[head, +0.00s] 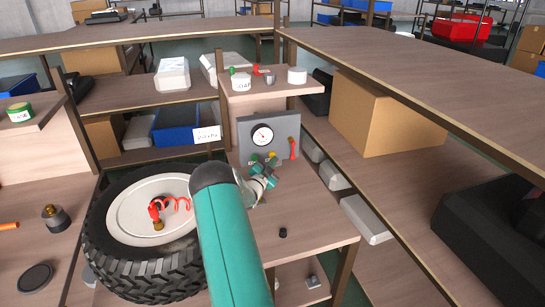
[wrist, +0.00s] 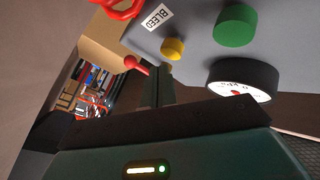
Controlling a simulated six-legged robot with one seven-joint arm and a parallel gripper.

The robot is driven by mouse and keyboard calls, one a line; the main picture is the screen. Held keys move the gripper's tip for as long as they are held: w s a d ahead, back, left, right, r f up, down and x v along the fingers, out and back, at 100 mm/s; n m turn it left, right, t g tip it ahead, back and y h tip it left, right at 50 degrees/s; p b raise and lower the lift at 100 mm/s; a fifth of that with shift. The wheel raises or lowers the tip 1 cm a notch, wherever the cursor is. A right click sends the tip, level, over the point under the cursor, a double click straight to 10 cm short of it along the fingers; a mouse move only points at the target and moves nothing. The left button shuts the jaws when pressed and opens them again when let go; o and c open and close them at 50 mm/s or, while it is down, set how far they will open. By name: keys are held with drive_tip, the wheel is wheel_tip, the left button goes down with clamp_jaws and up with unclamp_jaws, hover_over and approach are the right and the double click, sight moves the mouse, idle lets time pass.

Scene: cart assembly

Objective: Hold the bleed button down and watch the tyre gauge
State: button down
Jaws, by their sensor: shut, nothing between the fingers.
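The grey panel (head: 250,148) stands upright at the back of the bench. It carries the round white tyre gauge (head: 262,135); its needle is too small to read in the head view, and the wrist view shows the gauge (wrist: 243,80) nearly edge-on. The yellow button (wrist: 172,48) sits beside the BLEED label (wrist: 153,17), with a green button (wrist: 235,25) farther right. My gripper (head: 270,166) is shut and empty, close to the lower part of the panel. Its fingers (wrist: 156,82) point toward the yellow button; I cannot tell whether they touch it.
A tyre (head: 140,270) with a white hub and red coiled hose (head: 177,203) lies left of my arm. A red lever (head: 292,148) is on the panel's right side. A small black cap (head: 283,233) lies on otherwise clear bench. A cardboard box (head: 385,115) stands on the right shelf.

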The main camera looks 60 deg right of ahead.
drive_tip(key=s+a, duration=0.3)
drive_tip(key=shift+s+a, duration=0.25)
drive_tip(key=shift+a, duration=0.05)
idle(0.5)
drive_tip(key=shift+s, duration=0.1)
idle(1.0)
